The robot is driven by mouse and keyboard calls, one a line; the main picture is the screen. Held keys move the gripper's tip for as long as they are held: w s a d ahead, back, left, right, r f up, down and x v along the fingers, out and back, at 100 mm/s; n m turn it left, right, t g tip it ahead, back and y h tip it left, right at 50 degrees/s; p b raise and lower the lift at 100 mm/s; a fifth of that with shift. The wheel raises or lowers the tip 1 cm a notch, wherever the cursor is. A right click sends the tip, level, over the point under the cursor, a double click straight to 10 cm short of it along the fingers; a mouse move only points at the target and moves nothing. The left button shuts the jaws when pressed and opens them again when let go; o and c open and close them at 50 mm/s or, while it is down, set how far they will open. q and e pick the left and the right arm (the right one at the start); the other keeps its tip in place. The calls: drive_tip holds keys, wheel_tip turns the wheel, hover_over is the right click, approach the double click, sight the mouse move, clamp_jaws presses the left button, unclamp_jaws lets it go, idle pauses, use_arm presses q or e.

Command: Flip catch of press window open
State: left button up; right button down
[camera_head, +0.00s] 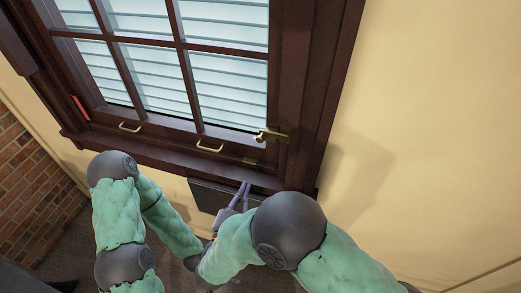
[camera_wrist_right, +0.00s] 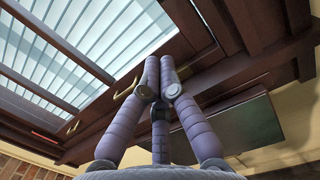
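The press window (camera_head: 190,45) has a dark brown frame and panes with pale slats behind them. Its brass catch (camera_head: 268,135) sits at the lower right of the frame, with its arm pointing left. The window also shows in the right wrist view (camera_wrist_right: 75,50), where I cannot make out the catch. My right gripper (camera_head: 245,185) is below the catch, apart from it, with its fingers pointing up toward the sill. In the right wrist view its fingertips (camera_wrist_right: 160,60) are together with nothing visible between them.
Two brass handles (camera_head: 128,127) (camera_head: 210,147) are on the window's lower rail. A dark panel (camera_head: 207,194) is on the wall beneath the sill. The yellow wall (camera_head: 430,120) to the right is clear. A brick surface (camera_head: 35,190) is at the left.

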use_arm(q)
drive_tip(key=shift+f+b, duration=0.3)
use_arm(e)
drive_tip(key=w+d+r, duration=0.4)
drive_tip(key=w, duration=0.5)
drive_tip(key=shift+w+r, duration=0.35)
drive_tip(key=shift+w, duration=0.05)
